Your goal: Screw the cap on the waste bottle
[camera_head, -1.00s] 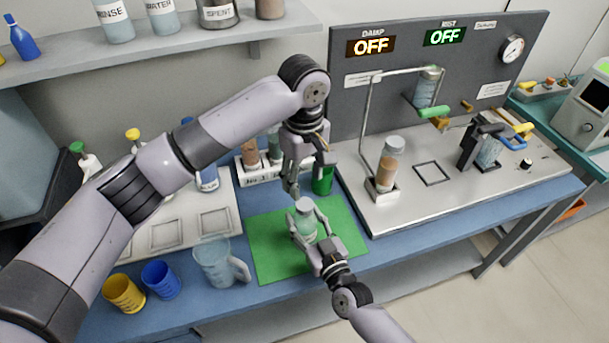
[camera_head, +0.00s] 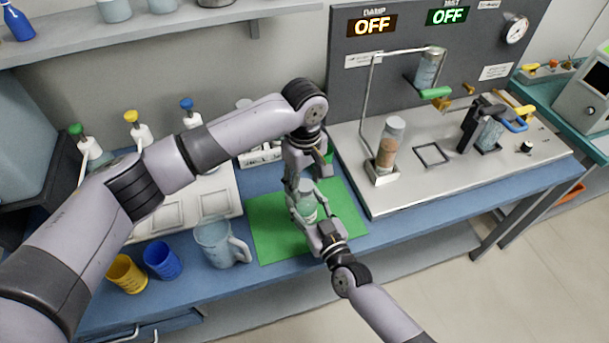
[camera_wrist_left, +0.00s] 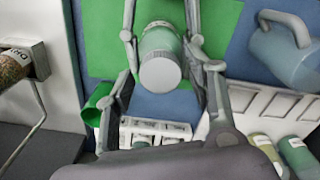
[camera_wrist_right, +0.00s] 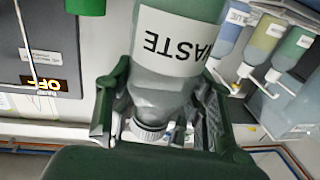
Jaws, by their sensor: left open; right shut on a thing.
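The waste bottle (camera_head: 307,208), greenish and clear, stands upright over the green mat (camera_head: 265,235). Its label (camera_wrist_right: 175,42) reads WASTE, inverted in the right wrist view. A pale grey cap (camera_wrist_left: 160,74) sits on its mouth; how tightly it is threaded I cannot tell. My right gripper (camera_head: 313,218) is shut around the bottle's body from the front. My left gripper (camera_head: 306,186) points down from above, open, its fingers on either side of the cap, apparently apart from it.
A clear jug (camera_head: 217,245), a blue cup (camera_head: 162,260) and a yellow cup (camera_head: 127,273) stand left of the mat. A rack (camera_head: 260,158) is behind my left gripper. The metal station (camera_head: 420,185) with a brown-filled bottle (camera_head: 389,150) is at right.

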